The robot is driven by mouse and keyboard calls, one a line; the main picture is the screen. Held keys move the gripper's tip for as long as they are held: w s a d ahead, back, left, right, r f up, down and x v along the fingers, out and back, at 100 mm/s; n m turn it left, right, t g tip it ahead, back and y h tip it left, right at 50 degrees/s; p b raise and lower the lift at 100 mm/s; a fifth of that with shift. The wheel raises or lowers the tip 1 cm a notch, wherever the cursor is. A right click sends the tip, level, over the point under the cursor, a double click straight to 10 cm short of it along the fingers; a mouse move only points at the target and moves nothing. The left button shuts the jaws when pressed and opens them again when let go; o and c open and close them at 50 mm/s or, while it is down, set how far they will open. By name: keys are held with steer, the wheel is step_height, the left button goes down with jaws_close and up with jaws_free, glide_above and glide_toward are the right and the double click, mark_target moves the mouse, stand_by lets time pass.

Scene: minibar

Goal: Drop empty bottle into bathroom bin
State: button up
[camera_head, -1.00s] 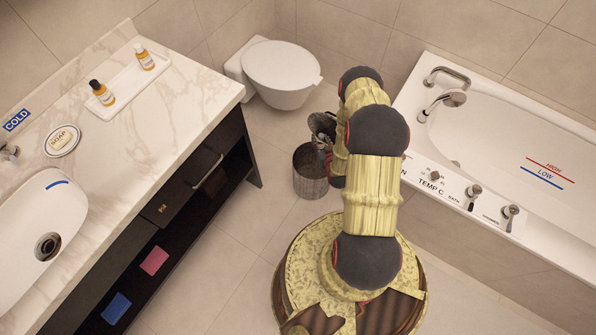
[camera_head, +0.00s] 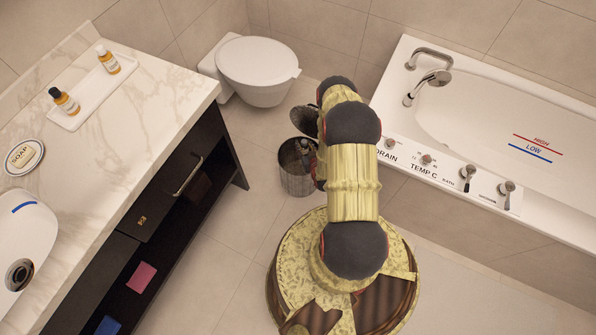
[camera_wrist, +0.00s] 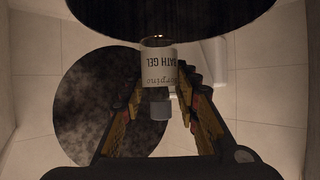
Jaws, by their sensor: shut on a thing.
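A bath gel bottle (camera_wrist: 158,67) with a white label and grey cap is held between the fingers of my gripper (camera_wrist: 160,85) in the wrist view. Its cap end points toward the gripper's palm. The round bin (camera_head: 297,177) stands on the floor between the toilet and the bathtub, with its lid (camera_head: 303,120) raised. In the wrist view, the bin's dark round opening (camera_wrist: 85,95) lies below and left of the bottle, and the dark lid (camera_wrist: 170,18) fills the top.
A toilet (camera_head: 258,70) stands behind the bin. The bathtub (camera_head: 520,115) is at right. The vanity counter (camera_head: 130,140) at left bears two small bottles on a white tray (camera_head: 85,108) and a soap dish (camera_head: 24,157). Floor is clear between vanity and bin.

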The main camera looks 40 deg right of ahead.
steer(key=shift+f, duration=0.3)
steer(key=o, duration=0.8)
steer(key=shift+o, duration=0.4)
steer(key=v, duration=1.2)
